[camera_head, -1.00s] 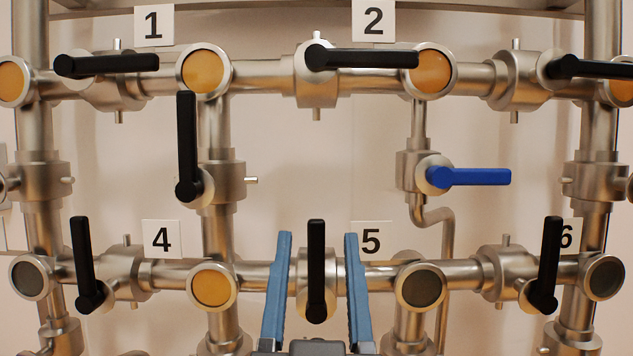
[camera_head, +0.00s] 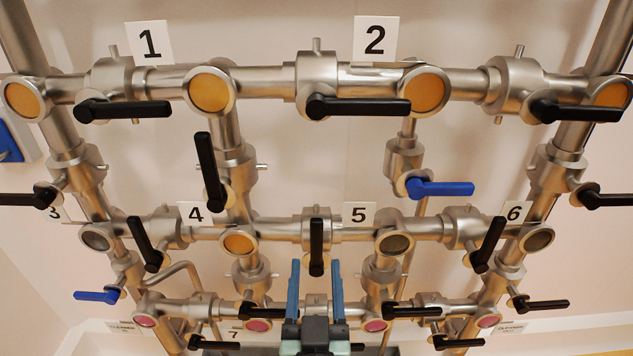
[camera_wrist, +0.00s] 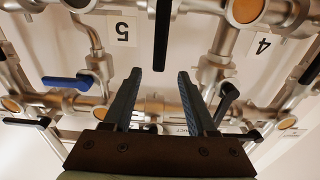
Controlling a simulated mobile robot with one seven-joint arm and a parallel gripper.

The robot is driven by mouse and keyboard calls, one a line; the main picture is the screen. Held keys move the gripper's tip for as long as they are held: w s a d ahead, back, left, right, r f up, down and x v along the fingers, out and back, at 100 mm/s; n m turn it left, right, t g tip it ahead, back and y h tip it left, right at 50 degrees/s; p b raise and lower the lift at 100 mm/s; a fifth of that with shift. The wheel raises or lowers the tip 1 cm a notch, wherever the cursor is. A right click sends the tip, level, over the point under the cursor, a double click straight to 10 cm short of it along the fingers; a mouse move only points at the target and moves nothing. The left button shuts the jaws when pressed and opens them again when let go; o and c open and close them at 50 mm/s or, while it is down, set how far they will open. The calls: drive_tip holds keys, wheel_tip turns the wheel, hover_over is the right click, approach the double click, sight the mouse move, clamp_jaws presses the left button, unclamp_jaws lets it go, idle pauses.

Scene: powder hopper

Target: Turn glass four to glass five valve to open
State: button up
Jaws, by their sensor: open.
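The glass four to glass five valve has a black handle (camera_head: 317,247) that hangs across the pipe, standing vertical. It sits between the amber glass by label 4 (camera_head: 238,241) and the dark glass right of label 5 (camera_head: 394,242). My gripper (camera_head: 315,268) is open and empty, with its two blue fingers pointing up. In the head view the fingertips appear just below and to either side of the handle's lower end. In the wrist view the handle (camera_wrist: 162,35) shows beyond and between the fingertips (camera_wrist: 160,74), with no contact seen.
A neighbouring black handle (camera_head: 145,245) is to the left and another (camera_head: 488,245) to the right. A lower pipe row with pink glasses (camera_head: 376,325) and black handles (camera_head: 411,312) runs behind my gripper. A blue handle (camera_head: 440,188) is above right.

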sight(317, 222)
drive_tip(key=shift+g, duration=0.3)
drive_tip(key=w+p, duration=0.1)
drive_tip(key=w, duration=0.3)
drive_tip(key=w+p, duration=0.1)
drive_tip(key=w, duration=0.3)
drive_tip(key=w+p, duration=0.1)
drive_tip(key=w, duration=0.3)
drive_tip(key=shift+w+f, duration=0.1)
drive_tip(key=shift+f, duration=0.15)
drive_tip(key=shift+c, duration=0.3)
drive_tip(key=shift+d, duration=0.1)
clamp_jaws()
idle(0.7)
